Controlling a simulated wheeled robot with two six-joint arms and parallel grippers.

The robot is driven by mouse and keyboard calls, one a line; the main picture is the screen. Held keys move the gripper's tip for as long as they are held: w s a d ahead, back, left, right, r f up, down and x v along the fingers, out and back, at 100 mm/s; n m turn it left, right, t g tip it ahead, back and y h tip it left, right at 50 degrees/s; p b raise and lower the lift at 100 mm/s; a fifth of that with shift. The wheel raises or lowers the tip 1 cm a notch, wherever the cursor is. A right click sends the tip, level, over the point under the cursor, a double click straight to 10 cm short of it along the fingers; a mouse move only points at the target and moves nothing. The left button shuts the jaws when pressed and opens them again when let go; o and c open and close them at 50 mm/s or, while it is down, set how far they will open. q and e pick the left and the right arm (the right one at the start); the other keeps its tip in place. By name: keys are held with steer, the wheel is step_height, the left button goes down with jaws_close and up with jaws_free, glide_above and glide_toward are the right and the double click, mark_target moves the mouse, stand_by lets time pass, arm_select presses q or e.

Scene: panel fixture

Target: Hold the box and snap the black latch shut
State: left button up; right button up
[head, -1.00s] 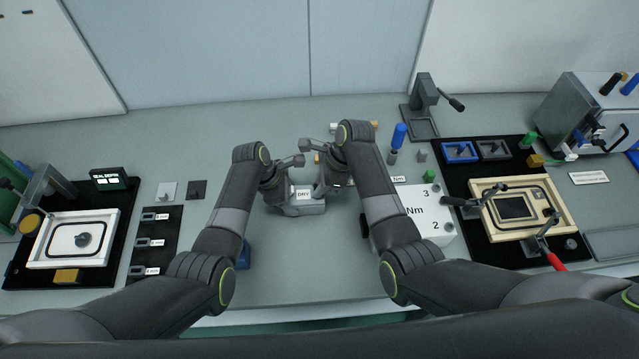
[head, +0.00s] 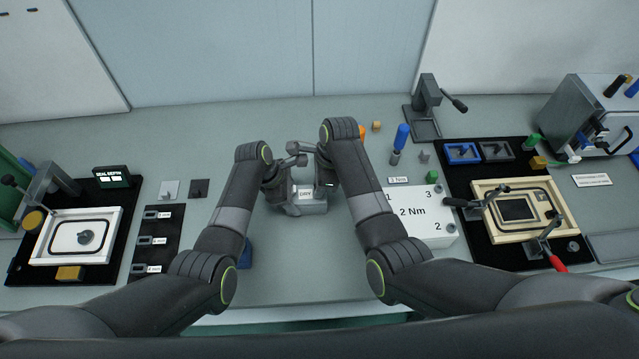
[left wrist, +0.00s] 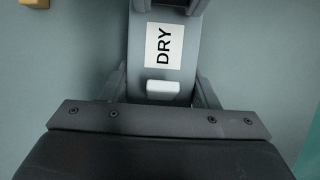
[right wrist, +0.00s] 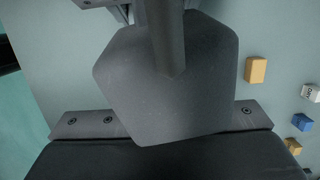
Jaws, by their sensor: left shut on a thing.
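The grey box with a white DRY label (head: 308,206) sits on the bench between my two arms. In the left wrist view its label (left wrist: 164,46) faces the camera, with a small white tab (left wrist: 163,87) below it. My left gripper (head: 284,197) is shut on the box from the left, one finger on each side of it. My right gripper (head: 322,181) is at the box's right side, close above it. In the right wrist view a large grey shape hides its fingertips. I cannot make out the black latch in any view.
A white numbered box (head: 420,212) stands right of my right arm. A black board with a cream frame (head: 480,192) is farther right. A white frame (head: 75,237) is at left. Small coloured blocks, including a yellow one (right wrist: 256,70), lie behind.

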steer(key=o, duration=0.4)
steer(key=v, duration=1.2)
arm_select(q)
steer(key=o, duration=1.3)
steer(key=shift+o, duration=0.2)
